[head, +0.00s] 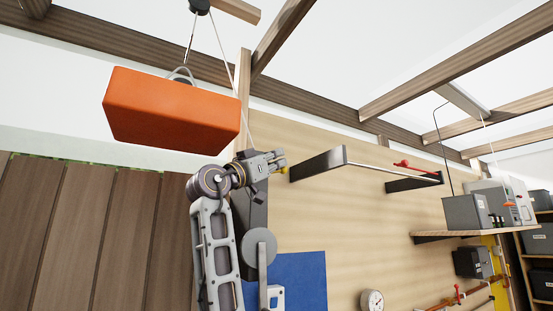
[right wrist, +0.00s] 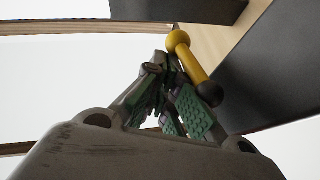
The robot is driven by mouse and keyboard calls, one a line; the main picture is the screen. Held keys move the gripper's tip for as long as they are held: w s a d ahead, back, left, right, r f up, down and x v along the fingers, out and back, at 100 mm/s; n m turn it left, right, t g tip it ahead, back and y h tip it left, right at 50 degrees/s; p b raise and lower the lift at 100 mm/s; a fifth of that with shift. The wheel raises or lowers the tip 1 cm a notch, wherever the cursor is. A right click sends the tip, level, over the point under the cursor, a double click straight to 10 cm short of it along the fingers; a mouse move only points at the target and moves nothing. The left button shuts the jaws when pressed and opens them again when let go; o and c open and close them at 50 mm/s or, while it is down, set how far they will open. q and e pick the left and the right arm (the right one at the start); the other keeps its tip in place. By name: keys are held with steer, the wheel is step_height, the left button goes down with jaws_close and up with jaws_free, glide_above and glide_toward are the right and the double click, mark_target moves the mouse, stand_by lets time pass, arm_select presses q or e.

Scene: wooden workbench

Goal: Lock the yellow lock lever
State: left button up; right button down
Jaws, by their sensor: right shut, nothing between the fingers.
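The yellow lock lever (right wrist: 193,60) is a short yellow rod with a yellow knob at one end and a dark ball at the other. In the right wrist view it lies just right of the fingertips. My right gripper (right wrist: 164,68) is shut and empty, its green-padded fingers close beside the lever; I cannot tell whether they touch it. In the head view my right gripper (head: 277,162) reaches up near the wall bracket, with a small yellow part of the lever (head: 284,170) showing at its tips. My left gripper is out of view.
An orange block (head: 170,110) hangs from a cable at the upper left, close to my right arm. A metal bar on dark brackets (head: 317,164) is fixed to the wooden wall. A shelf (head: 470,236) with grey boxes stands right. A gauge (head: 372,301) is below.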

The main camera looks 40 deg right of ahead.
steer(key=shift+f, duration=0.25)
stand_by(0.7)
steer(key=v, duration=1.1)
steer(key=shift+a, duration=0.5)
